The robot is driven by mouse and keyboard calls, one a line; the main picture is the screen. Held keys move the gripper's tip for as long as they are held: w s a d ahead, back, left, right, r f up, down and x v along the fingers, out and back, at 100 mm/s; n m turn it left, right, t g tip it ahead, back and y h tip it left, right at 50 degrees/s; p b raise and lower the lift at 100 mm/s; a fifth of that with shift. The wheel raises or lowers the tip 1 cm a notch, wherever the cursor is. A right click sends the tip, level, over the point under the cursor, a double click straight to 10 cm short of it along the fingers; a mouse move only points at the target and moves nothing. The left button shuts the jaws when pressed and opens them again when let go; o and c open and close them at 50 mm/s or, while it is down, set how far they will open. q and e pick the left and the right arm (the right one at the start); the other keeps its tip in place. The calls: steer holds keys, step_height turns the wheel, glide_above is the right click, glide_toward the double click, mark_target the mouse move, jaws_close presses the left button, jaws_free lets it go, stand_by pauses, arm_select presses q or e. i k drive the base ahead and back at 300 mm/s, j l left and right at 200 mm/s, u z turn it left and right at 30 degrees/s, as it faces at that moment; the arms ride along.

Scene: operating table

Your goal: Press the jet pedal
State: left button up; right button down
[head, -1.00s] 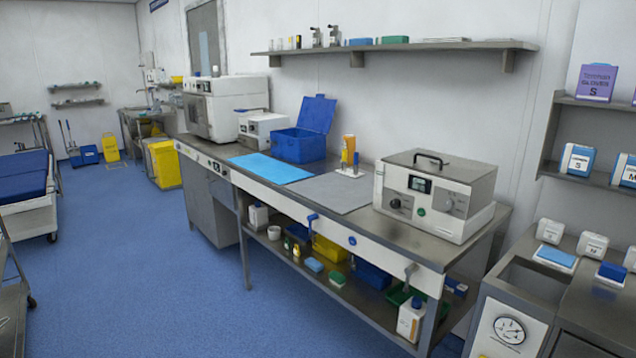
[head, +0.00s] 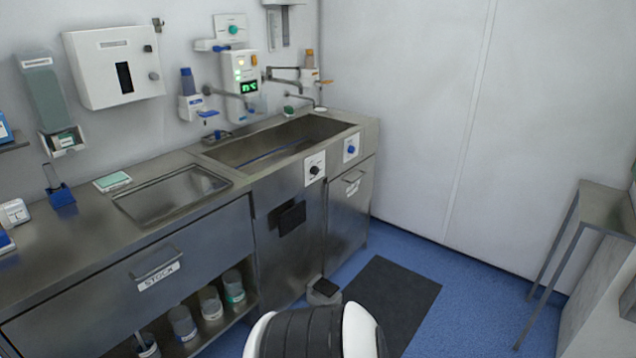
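A small grey pedal-like block with a dark top (head: 324,291) sits on the floor at the foot of the steel sink cabinet (head: 345,215), beside a dark mat (head: 395,300). No jet label is readable on it, so I cannot tell if it is the jet pedal. A dark panel (head: 288,217) sticks out from the cabinet front above it. A white and black part of my own arm rises at the bottom middle, close to the block in the picture. Neither gripper's fingers are in view.
A long steel sink (head: 285,140) with taps runs along the back wall. A drawer marked STOCK (head: 160,270) and a shelf with several jars lie at left. A steel stand (head: 610,205) is at right.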

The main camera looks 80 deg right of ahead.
mark_target(325, 286)
steer(key=z, duration=2.85)
steer(key=i+l, duration=0.2)
steer(key=i, duration=0.45)
steer(key=i+l, duration=0.15)
steer(key=i, duration=0.45)
steer(key=i+l, duration=0.2)
steer(key=i, duration=0.45)
steer(key=i+l, duration=0.15)
steer(key=i, duration=0.45)
